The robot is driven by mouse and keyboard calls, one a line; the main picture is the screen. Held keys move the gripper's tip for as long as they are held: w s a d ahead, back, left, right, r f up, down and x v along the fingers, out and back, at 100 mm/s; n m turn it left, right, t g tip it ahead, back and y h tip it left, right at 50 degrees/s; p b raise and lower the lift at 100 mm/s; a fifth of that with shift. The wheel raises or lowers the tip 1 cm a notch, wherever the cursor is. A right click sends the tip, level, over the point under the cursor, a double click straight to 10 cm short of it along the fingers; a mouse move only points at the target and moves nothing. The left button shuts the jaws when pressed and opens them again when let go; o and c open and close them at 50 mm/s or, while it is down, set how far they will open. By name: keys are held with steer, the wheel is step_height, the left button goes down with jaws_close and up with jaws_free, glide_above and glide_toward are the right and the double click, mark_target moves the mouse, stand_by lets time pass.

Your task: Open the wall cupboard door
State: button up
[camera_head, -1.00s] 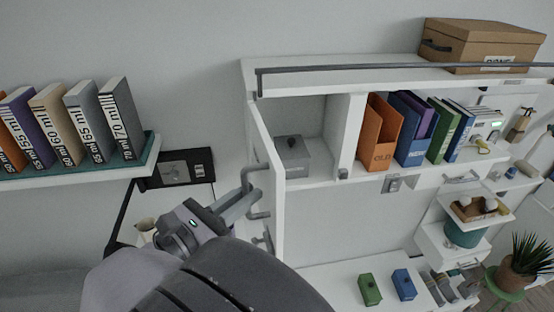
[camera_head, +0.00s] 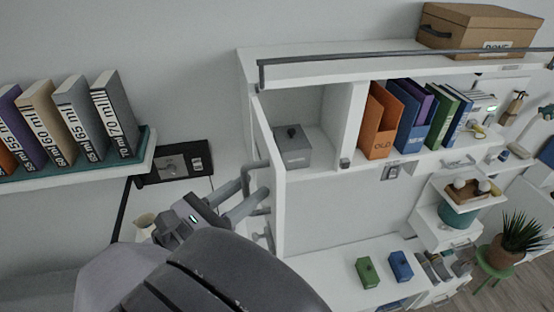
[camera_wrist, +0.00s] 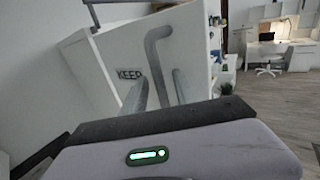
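The white wall cupboard door (camera_head: 266,165) stands swung out from the cupboard and shows nearly edge-on in the head view. Its face (camera_wrist: 110,50), with a KEEP label, fills much of the wrist view. A grey bar handle (camera_head: 254,164) sticks out from the door's left face; it also shows in the wrist view (camera_wrist: 153,52). My gripper (camera_head: 252,187) is at the handle, its two fingers apart. In the wrist view the handle's lower part runs between the fingers (camera_wrist: 157,82). Whether either finger touches it is unclear. A grey box (camera_head: 292,146) is visible inside the cupboard.
A grey rail (camera_head: 400,57) runs along the cupboard top, with a brown box (camera_head: 478,32) at right. A book shelf (camera_head: 100,168) is at left. Orange (camera_head: 380,120) and blue (camera_head: 411,125) file holders stand right of the cupboard.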

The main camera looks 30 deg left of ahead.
steer(key=shift+s, duration=0.15)
steer(key=b+v, duration=0.1)
steer(key=v, duration=1.6)
steer(key=shift+a, duration=0.1)
